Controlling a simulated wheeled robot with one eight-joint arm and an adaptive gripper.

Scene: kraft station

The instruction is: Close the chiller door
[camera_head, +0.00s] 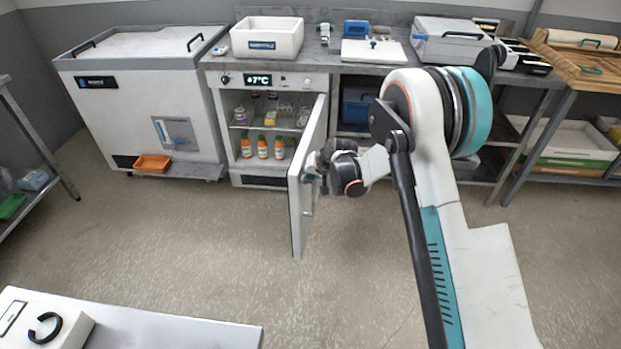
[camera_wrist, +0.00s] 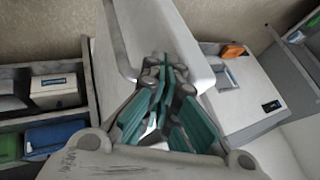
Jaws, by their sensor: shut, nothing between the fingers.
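The chiller (camera_head: 225,110) stands against the back wall with its display lit. Its door (camera_head: 301,190) is open and swung out toward the room, hinged on the right side. Bottles and jars show on the shelves inside. My gripper (camera_head: 314,172) is at the right, outer face of the door, close to it; whether it touches is hard to tell. In the wrist view the door (camera_wrist: 130,45) is a pale panel right in front of my gripper (camera_wrist: 160,75). The fingers are shut with nothing seen between them.
A chest freezer (camera_head: 135,100) stands left of the chiller, with an orange tray (camera_head: 152,163) at its foot. A white bin (camera_head: 267,38) sits on the counter above. A white table (camera_head: 150,325) is at the front left. The floor (camera_head: 190,230) around the door is clear.

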